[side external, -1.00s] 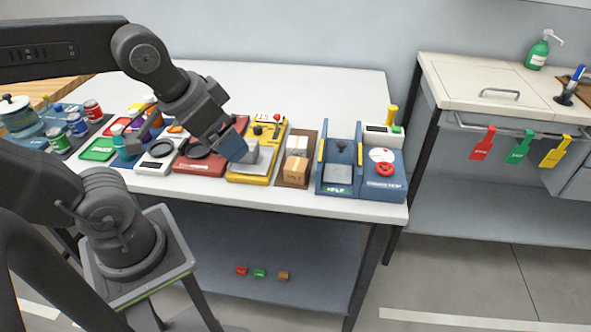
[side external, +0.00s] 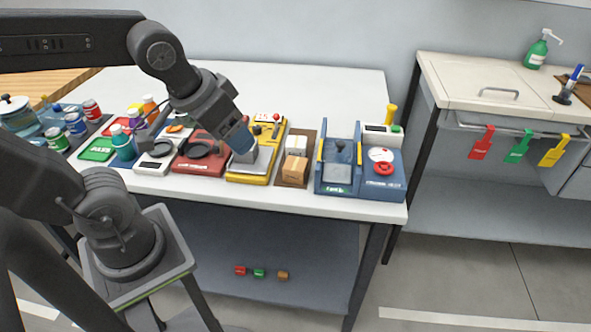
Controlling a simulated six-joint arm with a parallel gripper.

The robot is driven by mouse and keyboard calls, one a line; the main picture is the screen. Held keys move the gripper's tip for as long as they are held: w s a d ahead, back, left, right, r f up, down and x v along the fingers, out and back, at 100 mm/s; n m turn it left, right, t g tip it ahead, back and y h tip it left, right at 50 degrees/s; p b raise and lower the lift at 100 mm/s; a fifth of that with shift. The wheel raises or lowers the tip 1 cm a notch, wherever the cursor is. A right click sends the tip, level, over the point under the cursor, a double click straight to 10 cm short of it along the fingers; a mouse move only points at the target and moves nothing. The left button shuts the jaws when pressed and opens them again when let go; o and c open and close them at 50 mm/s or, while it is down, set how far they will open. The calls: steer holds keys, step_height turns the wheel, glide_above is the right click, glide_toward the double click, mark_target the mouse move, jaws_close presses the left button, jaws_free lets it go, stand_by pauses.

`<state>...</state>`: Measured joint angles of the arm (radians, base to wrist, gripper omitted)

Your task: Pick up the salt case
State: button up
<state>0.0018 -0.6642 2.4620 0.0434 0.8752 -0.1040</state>
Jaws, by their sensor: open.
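I cannot pick out the salt case for certain, as no label reading salt is legible. Small cases stand in a brown tray (side external: 284,181): a white box (side external: 296,145) at the back and a tan carton (side external: 295,168) in front.
A red scale-like device (side external: 205,160) and a white one (side external: 155,160) stand left of the yellow device. A blue machine (side external: 340,170) with a red-knobbed unit (side external: 382,170) stands right of the brown tray. Bottles and cans crowd the left. The back of the white bench (side external: 320,90) is clear.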

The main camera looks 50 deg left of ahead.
steer(key=w+a+f+n+g+y, duration=0.15)
steer(key=w+f+n, duration=0.25)
steer(key=w, duration=0.4)
steer(key=n, duration=0.3)
glide_toward(295, 165)
steer(key=shift+g+y, duration=0.25)
steer(key=shift+y, duration=0.2)
steer(key=x, duration=1.1)
steer(key=shift+w+d+f, duration=0.1)
steer(key=shift+w+d, duration=0.15)
steer(key=shift+w, duration=0.05)
steer(key=c, duration=0.7)
